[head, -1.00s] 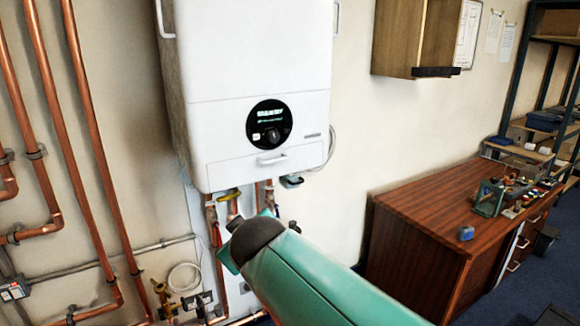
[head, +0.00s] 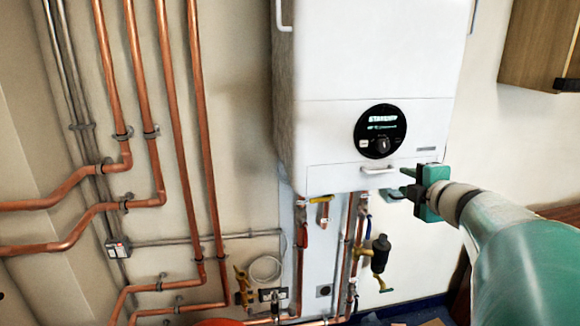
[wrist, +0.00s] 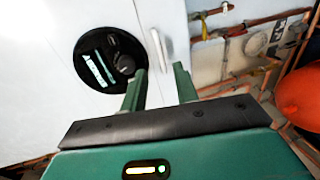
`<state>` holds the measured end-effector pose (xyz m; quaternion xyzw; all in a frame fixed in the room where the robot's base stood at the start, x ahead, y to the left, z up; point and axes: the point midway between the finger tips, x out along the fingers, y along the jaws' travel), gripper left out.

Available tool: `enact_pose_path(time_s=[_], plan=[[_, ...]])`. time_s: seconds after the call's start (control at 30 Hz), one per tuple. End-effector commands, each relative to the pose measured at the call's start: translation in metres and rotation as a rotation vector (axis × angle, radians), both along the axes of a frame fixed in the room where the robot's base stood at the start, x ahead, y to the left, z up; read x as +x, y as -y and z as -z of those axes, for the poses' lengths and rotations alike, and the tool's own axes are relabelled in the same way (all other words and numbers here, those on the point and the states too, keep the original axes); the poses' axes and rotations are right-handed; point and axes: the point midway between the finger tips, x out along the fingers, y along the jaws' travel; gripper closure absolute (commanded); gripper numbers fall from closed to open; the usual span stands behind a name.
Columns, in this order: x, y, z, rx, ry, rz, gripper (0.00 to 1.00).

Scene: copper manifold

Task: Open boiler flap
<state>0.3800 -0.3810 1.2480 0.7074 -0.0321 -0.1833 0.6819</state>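The boiler (head: 370,60) is a white box on the wall. Its flap (head: 335,178) is the low front panel and looks shut. A small white handle (head: 378,170) sits on the flap below the round black display (head: 380,131). My gripper (head: 402,181) is just right of the handle, its two green fingers spread and pointing at it. In the wrist view, the handle (wrist: 157,50) lies ahead of and roughly between the open fingers (wrist: 161,74), with nothing held. Whether a finger touches the boiler cannot be told.
Copper pipes (head: 205,130) run down the wall at left. Valves and pipes hang under the boiler, with a black and brass fitting (head: 380,252) below my gripper. An orange rounded object (wrist: 300,98) shows at the wrist view's right. A wooden cabinet (head: 540,45) hangs at right.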

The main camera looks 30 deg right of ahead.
Motion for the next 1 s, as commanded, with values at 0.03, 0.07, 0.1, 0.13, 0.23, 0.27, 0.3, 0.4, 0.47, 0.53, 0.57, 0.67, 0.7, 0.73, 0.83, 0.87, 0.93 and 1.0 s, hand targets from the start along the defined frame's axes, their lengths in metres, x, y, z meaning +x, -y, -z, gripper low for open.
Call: enact_pose_path(time_s=[0.03,0.07,0.1,0.13,0.23,0.27,0.3,0.4,0.47,0.53,0.57,0.67,0.7,0.73,0.83,0.87,0.93,1.0], plan=[[0.01,0.003,0.003,0.002,-0.002,0.0,0.7],[0.016,0.005,0.005,0.001,-0.003,0.0,0.7],[0.023,0.008,0.006,0.002,-0.002,0.0,0.7],[0.029,0.01,0.007,0.002,-0.002,-0.001,0.7],[0.049,0.015,0.011,0.001,-0.002,-0.002,0.7],[0.054,0.017,0.013,0.002,-0.001,-0.002,0.7],[0.061,0.019,0.014,0.001,-0.001,-0.001,0.7],[0.075,0.024,0.017,0.0,0.0,-0.001,0.7],[0.081,0.026,0.018,0.001,-0.001,-0.001,0.7],[0.086,0.028,0.019,0.001,0.001,-0.001,0.7],[0.088,0.029,0.019,0.001,0.001,0.0,0.7],[0.09,0.029,0.02,0.001,0.001,0.0,0.7],[0.09,0.029,0.02,0.001,0.001,0.0,0.7],[0.09,0.029,0.019,0.001,0.001,0.0,0.7],[0.09,0.029,0.019,0.001,0.001,0.0,0.7],[0.09,0.029,0.019,0.001,0.001,0.0,0.72],[0.089,0.029,0.019,0.001,0.001,0.0,0.86],[0.089,0.029,0.019,0.001,0.001,0.0,0.99]])
